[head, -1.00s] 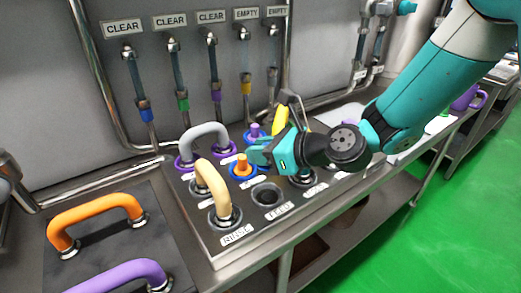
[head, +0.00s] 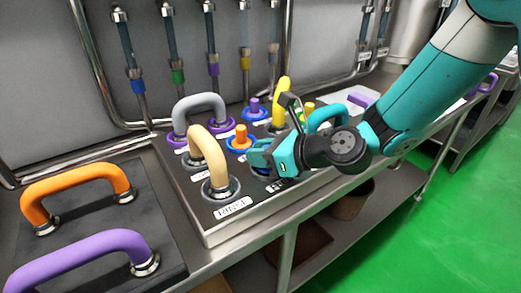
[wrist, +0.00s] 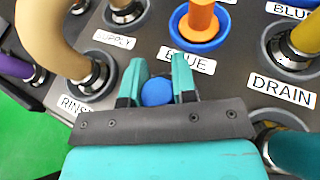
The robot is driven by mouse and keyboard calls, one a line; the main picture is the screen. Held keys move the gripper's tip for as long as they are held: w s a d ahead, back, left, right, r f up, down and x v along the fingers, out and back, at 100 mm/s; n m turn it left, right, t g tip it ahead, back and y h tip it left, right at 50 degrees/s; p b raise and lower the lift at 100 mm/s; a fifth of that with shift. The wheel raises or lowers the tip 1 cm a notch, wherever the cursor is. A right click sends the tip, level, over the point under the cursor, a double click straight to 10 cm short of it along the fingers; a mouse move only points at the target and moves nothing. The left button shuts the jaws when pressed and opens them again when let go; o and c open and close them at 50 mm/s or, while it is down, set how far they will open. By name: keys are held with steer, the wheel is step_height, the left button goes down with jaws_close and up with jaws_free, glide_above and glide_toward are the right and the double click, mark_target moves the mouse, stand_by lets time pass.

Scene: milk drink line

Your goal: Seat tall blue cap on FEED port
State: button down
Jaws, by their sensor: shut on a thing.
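My gripper (wrist: 157,92) is shut on a rounded blue cap (wrist: 157,91), whose top shows between the two teal fingers in the wrist view. In the head view my gripper (head: 259,156) is low over the panel, to the right of the beige RINSE handle. The FEED port is hidden under my gripper in both views, and its label (head: 281,184) is mostly covered. The cap's lower end is hidden, so I cannot tell whether it touches or sits in the port.
The beige hose handle (head: 212,155) stands close at the left. An orange peg in a blue ring (head: 240,141) is just behind, above the BLUE label (wrist: 186,60). A yellow handle (head: 281,100) and a teal handle (head: 325,117) stand at the right.

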steer(key=shift+f, duration=0.35)
steer(key=c, duration=0.8)
jaws_free()
steer(key=shift+d+f, duration=0.1)
steer(key=shift+c, duration=0.2)
steer(key=shift+s, duration=0.15)
steer(key=shift+s+f, duration=0.1)
steer(key=b+v, duration=0.5)
steer(key=v, duration=1.2)
steer(key=shift+w+d+r+b, duration=0.15)
steer(key=shift+w+r+b, duration=0.05)
steer(key=shift+r+b, duration=0.2)
